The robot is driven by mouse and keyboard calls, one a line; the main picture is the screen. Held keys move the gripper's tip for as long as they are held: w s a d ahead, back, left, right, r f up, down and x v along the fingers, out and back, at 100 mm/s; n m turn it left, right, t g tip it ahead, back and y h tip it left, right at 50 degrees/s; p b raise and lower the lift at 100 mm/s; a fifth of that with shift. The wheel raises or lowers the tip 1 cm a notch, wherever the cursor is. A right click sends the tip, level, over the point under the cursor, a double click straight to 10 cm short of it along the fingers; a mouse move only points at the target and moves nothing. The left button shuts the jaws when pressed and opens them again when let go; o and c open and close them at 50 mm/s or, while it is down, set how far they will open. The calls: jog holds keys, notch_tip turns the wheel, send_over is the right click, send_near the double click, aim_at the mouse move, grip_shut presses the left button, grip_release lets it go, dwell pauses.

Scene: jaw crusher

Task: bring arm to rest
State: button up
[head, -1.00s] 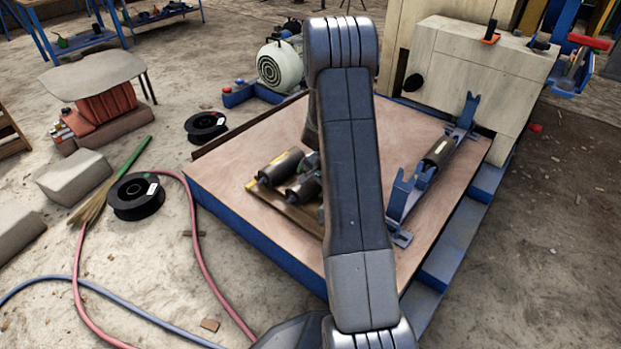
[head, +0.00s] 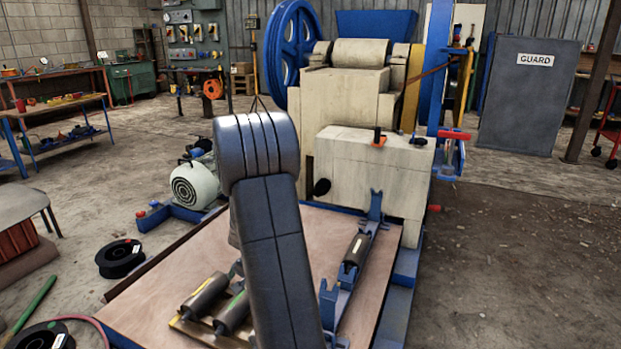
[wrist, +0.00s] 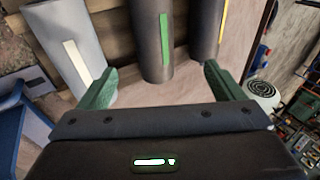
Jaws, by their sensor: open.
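My gripper (wrist: 160,85) shows in the wrist view, its two green fingers spread wide with nothing held between them. Beyond the fingers lie a dark cylinder with a green stripe (wrist: 157,35), one with a yellow stripe (wrist: 203,28), and a paler grey one with a cream stripe (wrist: 68,48). In the head view my arm rises in the middle and hides my gripper. Left of it, the yellow-marked cylinder (head: 204,296) and green-marked cylinder (head: 234,313) lie on a wooden board. Contact between the fingers and cylinders cannot be told.
The broad deck (head: 150,300) lies under my arm. A dark cylinder (head: 356,250) rests in a blue cradle (head: 328,305) to the right. The pale crusher (head: 365,175) stands behind, a motor (head: 195,187) at left. Open floor (head: 500,260) lies to the right.

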aim_at(240, 301)
jog(key=shift+f, duration=0.1)
jog(key=b+x, duration=0.4)
jog(key=x, duration=0.6)
jog(key=shift+f, duration=0.35)
jog(key=shift+x, duration=0.85)
jog(key=shift+w, duration=0.1)
jog(key=shift+r, duration=0.1)
